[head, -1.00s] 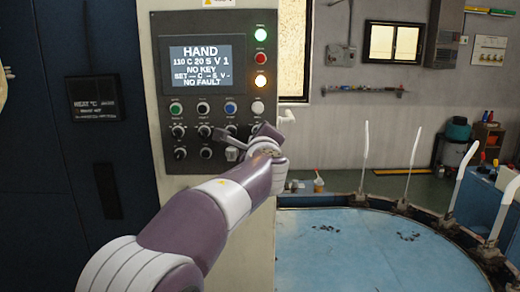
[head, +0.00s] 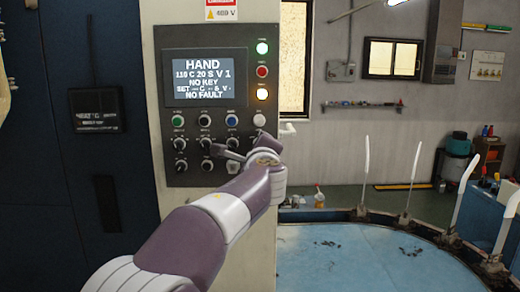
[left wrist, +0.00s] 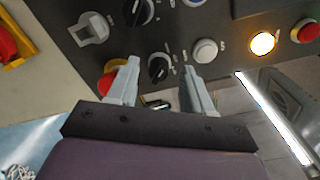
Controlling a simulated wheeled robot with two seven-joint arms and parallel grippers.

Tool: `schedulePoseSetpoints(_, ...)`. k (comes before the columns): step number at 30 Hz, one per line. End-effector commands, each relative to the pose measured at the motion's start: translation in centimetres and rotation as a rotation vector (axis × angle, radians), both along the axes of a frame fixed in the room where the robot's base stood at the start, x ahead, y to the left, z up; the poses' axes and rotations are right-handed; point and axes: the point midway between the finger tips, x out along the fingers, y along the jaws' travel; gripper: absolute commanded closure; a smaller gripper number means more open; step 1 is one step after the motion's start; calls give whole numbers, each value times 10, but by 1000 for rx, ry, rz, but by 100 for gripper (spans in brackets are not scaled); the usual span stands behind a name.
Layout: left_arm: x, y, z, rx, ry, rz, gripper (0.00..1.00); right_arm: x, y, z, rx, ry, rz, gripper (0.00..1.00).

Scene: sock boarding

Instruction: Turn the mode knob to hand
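The control panel (head: 208,105) stands upright on a pale cabinet. Its screen (head: 203,77) reads HAND on the top line, with NO KEY and NO FAULT below. Several black knobs with light marks (head: 179,143) sit under a row of buttons; their labels are too small to read, so I cannot tell which is the mode knob. My left gripper (head: 240,150) is at the panel's lower right and hides part of the knob rows. In the left wrist view my left gripper (left wrist: 160,74) is open, with a black knob (left wrist: 158,66) between its spread fingertips, apart from both. My right gripper is not in view.
A red knob or button (left wrist: 112,78) lies behind one finger in the left wrist view. A white button (left wrist: 205,50) and a lit amber lamp (left wrist: 262,43) are close by. A round blue table (head: 370,262) with upright white forms (head: 366,165) stands right of the cabinet.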

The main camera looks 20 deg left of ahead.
Motion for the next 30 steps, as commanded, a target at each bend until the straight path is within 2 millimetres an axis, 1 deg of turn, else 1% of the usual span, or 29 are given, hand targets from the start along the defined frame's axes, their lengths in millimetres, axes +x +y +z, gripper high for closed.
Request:
schedulePoseSetpoints(5, 0, -1, -1, 0, 2, -1, 50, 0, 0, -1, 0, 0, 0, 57)
schedulePoseSetpoints(8, -6, -3, -2, 1, 1, -2, 50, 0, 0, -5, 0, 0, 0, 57)
schedulePoseSetpoints(11, -21, -8, -4, 0, 0, -4, 50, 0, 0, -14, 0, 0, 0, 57)
schedulePoseSetpoints(14, -43, -15, -4, 0, -2, -5, 50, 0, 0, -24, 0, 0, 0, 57)
schedulePoseSetpoints(18, -79, -26, -3, -1, -2, -5, 50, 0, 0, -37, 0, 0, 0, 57)
schedulePoseSetpoints(21, -100, -32, -1, -1, -2, -3, 50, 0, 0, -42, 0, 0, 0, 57)
schedulePoseSetpoints(25, -117, -37, 2, -1, -1, -1, 50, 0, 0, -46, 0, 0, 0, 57)
schedulePoseSetpoints(30, -122, -38, 3, 0, 0, 0, 50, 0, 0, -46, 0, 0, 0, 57)
